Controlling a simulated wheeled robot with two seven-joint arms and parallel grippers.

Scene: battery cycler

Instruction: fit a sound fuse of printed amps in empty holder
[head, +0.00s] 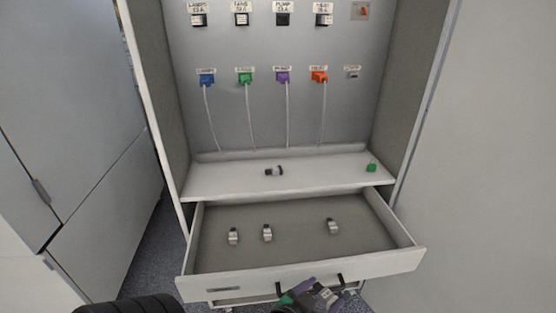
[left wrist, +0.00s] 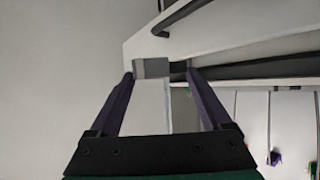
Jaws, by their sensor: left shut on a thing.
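My left gripper (head: 322,294) is in front of the open drawer's front, near its dark handle (head: 340,281). In the left wrist view its purple fingers (left wrist: 160,72) are shut on a small grey fuse (left wrist: 150,68) with a dark end; its print is not readable. The PUMP holder (head: 283,19) in the top row looks dark and empty. The LAMPS (head: 199,20), FANS (head: 241,19) and HEAT (head: 323,20) holders hold light-coloured fuses. Three grey fuses (head: 233,236) (head: 267,233) (head: 333,226) stand in the drawer. My right gripper is not in view.
A dark-and-light small part (head: 274,171) lies on the shelf (head: 215,183), with a green piece (head: 371,167) at its right. Below the holders, blue, green, purple and orange plugs (head: 319,77) have hanging cables. The drawer (head: 290,262) juts out below the shelf.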

